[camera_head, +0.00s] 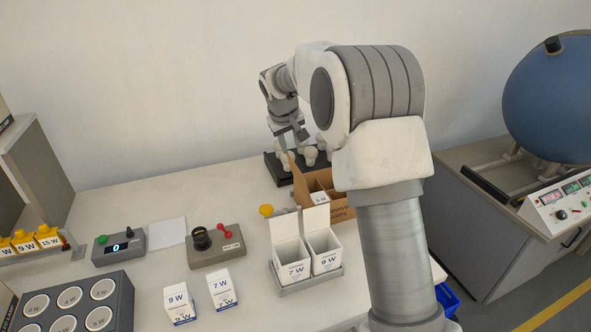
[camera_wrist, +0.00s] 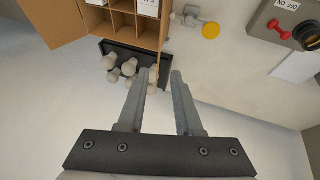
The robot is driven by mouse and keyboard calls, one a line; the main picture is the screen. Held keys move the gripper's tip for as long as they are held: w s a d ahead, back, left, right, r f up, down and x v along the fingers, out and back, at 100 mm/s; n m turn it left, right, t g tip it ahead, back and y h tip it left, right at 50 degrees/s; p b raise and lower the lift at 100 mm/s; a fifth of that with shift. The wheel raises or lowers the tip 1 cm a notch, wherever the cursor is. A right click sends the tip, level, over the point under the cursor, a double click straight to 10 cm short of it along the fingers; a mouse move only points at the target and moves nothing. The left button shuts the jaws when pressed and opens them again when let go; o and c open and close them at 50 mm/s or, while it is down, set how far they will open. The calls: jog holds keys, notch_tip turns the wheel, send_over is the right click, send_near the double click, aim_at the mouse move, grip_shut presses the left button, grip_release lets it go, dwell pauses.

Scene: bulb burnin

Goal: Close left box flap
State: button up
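The brown cardboard box (camera_head: 343,213) stands on the table, partly hidden behind my arm in the head view. Its dividers and compartments show in the wrist view (camera_wrist: 122,20). One flap (camera_head: 298,171) stands up at the box's left side in the head view. Another flap (camera_wrist: 52,20) spreads outward at the left of the wrist view. My gripper (camera_head: 302,134) is above the black tray behind the box, apart from the flaps. In the wrist view my gripper (camera_wrist: 163,72) is open, with nothing between its fingers.
Several white bulbs (camera_head: 310,154) stand on the black tray (camera_head: 272,166) behind the box. Two open white cartons (camera_head: 292,262) stand in a holder in front. A yellow disc (camera_head: 266,210) stands left of the box. A switch unit (camera_head: 217,247) is farther left. The back-left table is clear.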

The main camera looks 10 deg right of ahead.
aim_at(296, 170)
jog(key=x, duration=1.5)
jog(key=shift+p, duration=0.4)
grip_shut()
dwell(0.5)
